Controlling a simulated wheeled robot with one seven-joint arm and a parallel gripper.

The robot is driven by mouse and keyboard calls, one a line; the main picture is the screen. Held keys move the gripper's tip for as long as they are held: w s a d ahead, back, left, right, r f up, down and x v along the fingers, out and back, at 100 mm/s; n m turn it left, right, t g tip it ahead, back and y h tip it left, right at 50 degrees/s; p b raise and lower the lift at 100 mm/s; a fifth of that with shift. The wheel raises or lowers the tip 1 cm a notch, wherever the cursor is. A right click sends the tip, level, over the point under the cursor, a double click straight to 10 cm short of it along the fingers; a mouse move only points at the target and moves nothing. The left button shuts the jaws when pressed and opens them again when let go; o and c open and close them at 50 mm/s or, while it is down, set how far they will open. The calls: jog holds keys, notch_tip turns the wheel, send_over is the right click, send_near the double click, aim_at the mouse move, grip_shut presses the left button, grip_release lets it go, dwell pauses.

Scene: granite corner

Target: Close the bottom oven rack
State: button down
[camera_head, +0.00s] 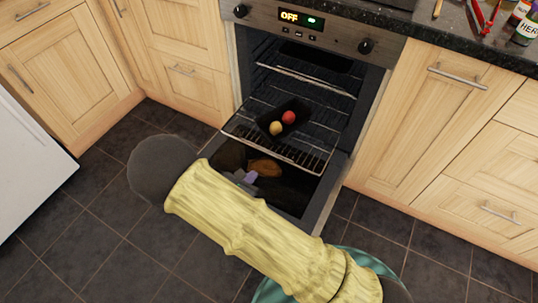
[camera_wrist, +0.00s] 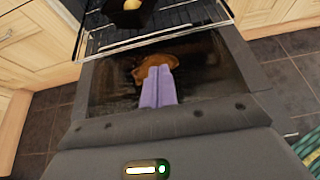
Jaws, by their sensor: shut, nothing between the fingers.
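The oven (camera_head: 300,40) stands with its door (camera_head: 322,195) folded down. The bottom rack (camera_head: 298,157) is slid partly out, its front bar above the inner side of the door. It also shows at the top of the wrist view (camera_wrist: 155,39). My gripper (camera_head: 243,177), with pale purple fingers, is in front of the rack's front bar, over the open door. In the wrist view my gripper (camera_wrist: 160,72) has its fingers together and empty, apart from the rack bar. My forearm hides part of the door in the head view.
A black pan (camera_head: 297,126) with a red and a yellow round item sits on the bottom rack. A brown patch or object (camera_head: 265,167) shows at the door, its nature unclear. An upper rack (camera_head: 305,80) is inside. Wooden cabinets (camera_head: 440,120) flank the oven; tiled floor is clear at left.

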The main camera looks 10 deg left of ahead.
jog(key=shift+a, duration=0.2)
jog(key=shift+f, duration=0.1)
jog(key=b, duration=0.5)
send_near(273, 153)
jog(key=x, duration=0.7)
jog(key=shift+s, duration=0.25)
jog(key=shift+w+a, duration=0.1)
jog(key=shift+w, duration=0.05)
